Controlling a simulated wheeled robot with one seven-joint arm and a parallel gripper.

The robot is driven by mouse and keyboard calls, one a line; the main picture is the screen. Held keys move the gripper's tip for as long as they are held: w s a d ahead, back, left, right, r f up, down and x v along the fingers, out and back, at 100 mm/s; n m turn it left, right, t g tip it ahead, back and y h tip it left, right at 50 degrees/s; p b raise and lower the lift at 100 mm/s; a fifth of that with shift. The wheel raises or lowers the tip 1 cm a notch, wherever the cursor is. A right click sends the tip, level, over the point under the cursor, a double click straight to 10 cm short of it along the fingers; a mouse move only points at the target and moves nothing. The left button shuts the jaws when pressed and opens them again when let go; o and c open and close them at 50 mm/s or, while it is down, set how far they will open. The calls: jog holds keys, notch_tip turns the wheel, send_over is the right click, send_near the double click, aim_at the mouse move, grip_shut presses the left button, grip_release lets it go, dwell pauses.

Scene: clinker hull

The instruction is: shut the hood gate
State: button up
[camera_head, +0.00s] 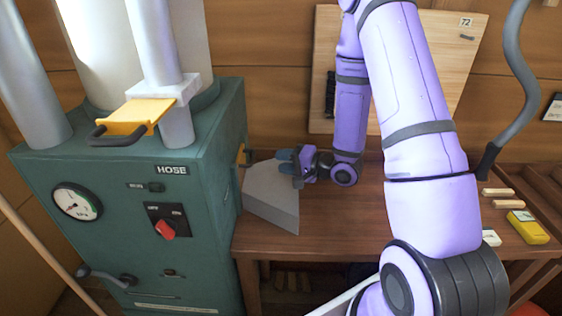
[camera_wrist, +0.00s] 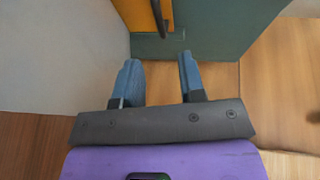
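A yellow gate plate (camera_wrist: 138,14) with a dark handle (camera_wrist: 161,18) is at the top of the wrist view, against the green cabinet. In the head view a small yellow part (camera_head: 241,156) shows on the cabinet's right side, above the grey wedge-shaped hood (camera_head: 270,196); I take it to be the hood gate. How far it is pulled out cannot be told. My gripper (camera_head: 287,161) is above the hood, right of that part. In the wrist view my gripper (camera_wrist: 157,60) has its blue fingers apart, nothing between them, with the handle ahead of the fingertips.
The green cabinet (camera_head: 120,235) has another yellow gate (camera_head: 135,116) with a dark handle, above the HOSE label, on a pipe. A wooden bench (camera_head: 340,222) carries the hood. A yellow box (camera_head: 527,227) and small blocks lie at its right. A wooden board (camera_head: 450,80) stands behind.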

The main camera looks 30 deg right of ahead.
aim_at(253, 155)
jog(key=shift+c, duration=0.2)
